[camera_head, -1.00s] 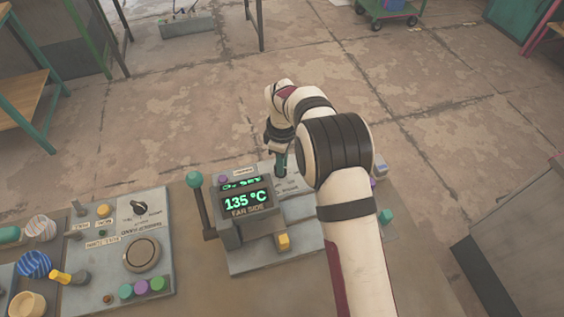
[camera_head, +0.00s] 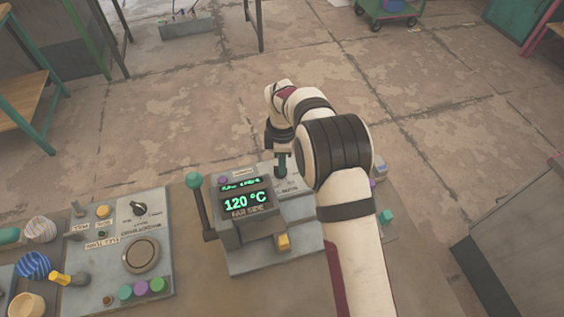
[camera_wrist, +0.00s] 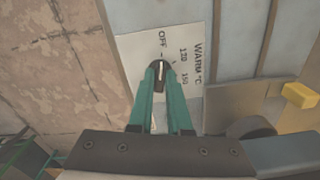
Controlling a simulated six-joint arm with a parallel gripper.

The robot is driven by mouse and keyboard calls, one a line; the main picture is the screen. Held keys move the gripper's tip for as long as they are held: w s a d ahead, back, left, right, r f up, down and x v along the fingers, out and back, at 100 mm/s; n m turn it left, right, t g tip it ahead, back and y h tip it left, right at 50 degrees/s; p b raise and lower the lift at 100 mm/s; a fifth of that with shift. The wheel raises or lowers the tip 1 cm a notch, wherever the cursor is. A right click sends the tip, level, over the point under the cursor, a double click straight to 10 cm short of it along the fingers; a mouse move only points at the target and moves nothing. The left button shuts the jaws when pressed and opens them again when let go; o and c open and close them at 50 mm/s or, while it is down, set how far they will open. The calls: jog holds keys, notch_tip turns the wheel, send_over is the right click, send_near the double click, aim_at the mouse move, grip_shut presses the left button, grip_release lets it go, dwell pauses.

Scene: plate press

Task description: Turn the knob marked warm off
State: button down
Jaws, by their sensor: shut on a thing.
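The dark knob with a white pointer line (camera_wrist: 160,75) sits on a pale plate (camera_wrist: 137,56) marked WARM °C, with OFF, 120 and 150 around it. My gripper (camera_wrist: 160,69) has its two green fingers closed on the knob from either side. The pointer line runs roughly up the wrist view, where the OFF mark is; its exact setting is hard to tell. In the head view my gripper (camera_head: 282,166) is down behind the display box (camera_head: 246,201), which reads 120 °C and FAR SIDE. The knob is hidden there.
A teal-balled lever (camera_head: 194,181) stands left of the display. A control panel (camera_head: 118,218) with a large round dial and several coloured buttons lies to the left.

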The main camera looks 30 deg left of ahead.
jog(key=shift+a, duration=0.15)
jog(key=c, duration=0.9)
grip_release()
jog(key=shift+o, duration=0.2)
notch_tip(320, 180, up, 16)
jog(key=shift+f, duration=0.1)
